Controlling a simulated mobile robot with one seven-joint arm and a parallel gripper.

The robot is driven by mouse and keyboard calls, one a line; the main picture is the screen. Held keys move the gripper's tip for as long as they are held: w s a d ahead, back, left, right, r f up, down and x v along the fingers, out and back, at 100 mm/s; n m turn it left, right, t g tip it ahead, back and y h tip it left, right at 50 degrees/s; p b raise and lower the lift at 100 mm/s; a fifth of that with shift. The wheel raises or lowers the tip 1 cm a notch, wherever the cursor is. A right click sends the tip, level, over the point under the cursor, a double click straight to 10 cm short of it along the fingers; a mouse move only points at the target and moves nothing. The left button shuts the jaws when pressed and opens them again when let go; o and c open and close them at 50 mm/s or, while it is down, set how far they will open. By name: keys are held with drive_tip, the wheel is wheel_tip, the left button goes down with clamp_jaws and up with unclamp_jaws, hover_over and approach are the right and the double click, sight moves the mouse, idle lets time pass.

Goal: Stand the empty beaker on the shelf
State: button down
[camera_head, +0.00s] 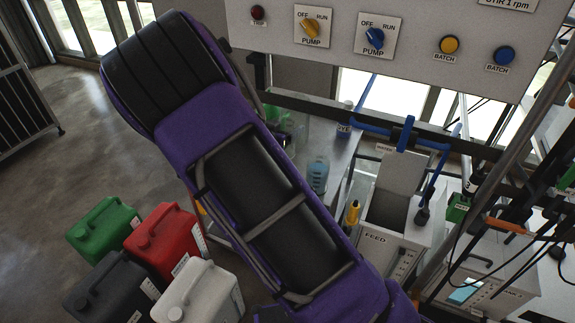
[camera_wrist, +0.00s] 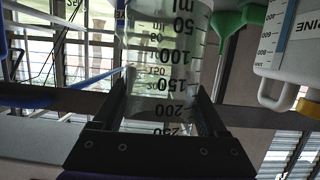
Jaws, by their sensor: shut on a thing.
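In the wrist view my gripper (camera_wrist: 163,90) is shut on a clear beaker (camera_wrist: 160,45), with one dark finger on each side of it. The beaker has black volume markings that read upside down in this picture. It looks empty, and its top end in the picture runs out of frame. In the head view my purple arm crosses the middle, and I cannot make out the gripper or the beaker there. I cannot tell for certain which surface is the shelf.
Green (camera_head: 104,232), red (camera_head: 163,243), black (camera_head: 108,290) and white (camera_head: 200,295) canisters stand at lower left. A blue-tinted bottle (camera_head: 318,175) and the FEED unit (camera_head: 378,245) are right of my arm. A control panel (camera_head: 385,40) spans above. Green funnels (camera_wrist: 235,30) and a white container (camera_wrist: 285,75) show in the wrist view.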

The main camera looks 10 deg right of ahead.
drive_tip(key=shift+w+f, duration=0.15)
drive_tip(key=shift+w, duration=0.1)
wheel_tip(320, 180, down, 9)
drive_tip(key=shift+f+b, duration=0.2)
drive_tip(key=shift+b, duration=0.35)
unclamp_jaws()
drive_tip(key=shift+r, duration=0.1)
drive_tip(key=v, duration=1.2)
drive_tip(key=shift+p, duration=0.3)
